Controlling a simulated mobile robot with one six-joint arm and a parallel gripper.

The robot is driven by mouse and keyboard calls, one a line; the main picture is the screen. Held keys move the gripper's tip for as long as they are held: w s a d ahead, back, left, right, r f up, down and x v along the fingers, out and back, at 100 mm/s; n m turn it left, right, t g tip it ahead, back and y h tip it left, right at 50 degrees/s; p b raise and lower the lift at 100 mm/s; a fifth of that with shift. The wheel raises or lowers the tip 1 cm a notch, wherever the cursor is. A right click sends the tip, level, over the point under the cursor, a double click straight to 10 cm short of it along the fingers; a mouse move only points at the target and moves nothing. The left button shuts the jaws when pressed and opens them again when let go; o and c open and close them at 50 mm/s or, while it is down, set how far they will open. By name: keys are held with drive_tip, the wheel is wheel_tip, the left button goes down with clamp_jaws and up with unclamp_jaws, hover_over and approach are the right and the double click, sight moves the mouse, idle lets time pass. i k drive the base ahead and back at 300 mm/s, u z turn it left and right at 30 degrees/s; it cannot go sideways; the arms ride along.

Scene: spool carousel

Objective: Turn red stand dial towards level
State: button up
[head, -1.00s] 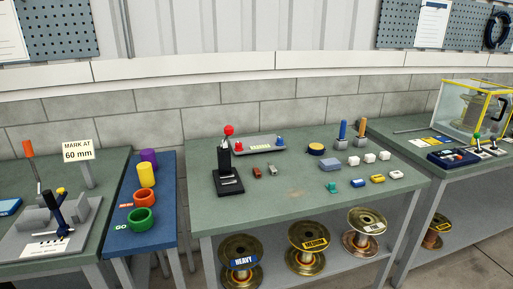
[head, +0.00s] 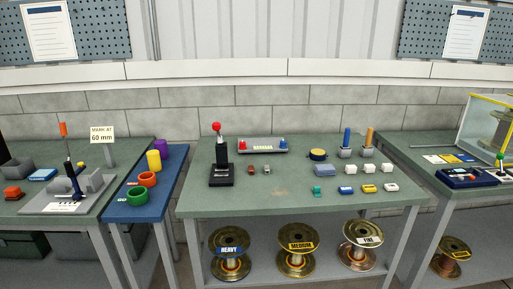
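A black stand (head: 221,172) with a red ball on top (head: 216,127) stands upright at the left of the middle table. Which of these red parts is the red stand dial, I cannot tell. No dial scale or level mark is readable at this size. My gripper is not in view.
The middle table (head: 300,205) has a clear front left area. Small blocks (head: 368,188) and upright blue and orange handles (head: 347,138) stand at its right. Labelled spools (head: 296,240) sit on the shelf below. A blue bench (head: 150,205) with coloured rings stands left.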

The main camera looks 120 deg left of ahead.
sight(242, 143)
drive_tip(key=u, duration=0.1)
drive_tip(key=i, duration=0.35)
drive_tip(key=z, duration=0.4)
drive_tip(key=k, duration=0.15)
drive_tip(key=u, duration=3)
drive_tip(key=k, duration=0.25)
drive_tip(key=u, duration=2)
